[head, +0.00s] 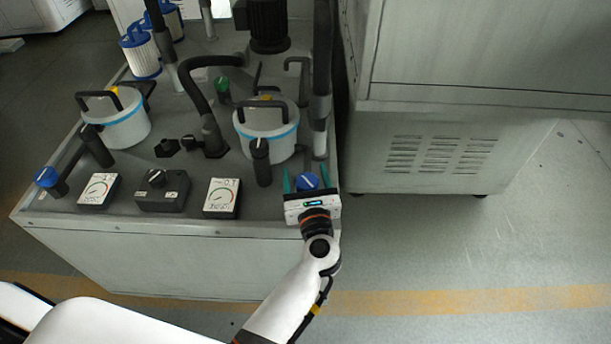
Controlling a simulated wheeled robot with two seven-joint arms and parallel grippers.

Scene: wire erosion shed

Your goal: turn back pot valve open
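A blue valve knob (308,181) sits at the front right corner of the grey unit's top. A second blue valve knob (47,177) is at the front left corner. Two white lidded pots with blue bands stand on the unit, one on the left (118,128) and one on the right (267,142).
Two dials, left (98,190) and right (222,197), flank a dark control box (162,194) along the front edge. A green knob (222,84) and pipes stand behind. A large grey cabinet (440,150) is to the right, with open floor before it.

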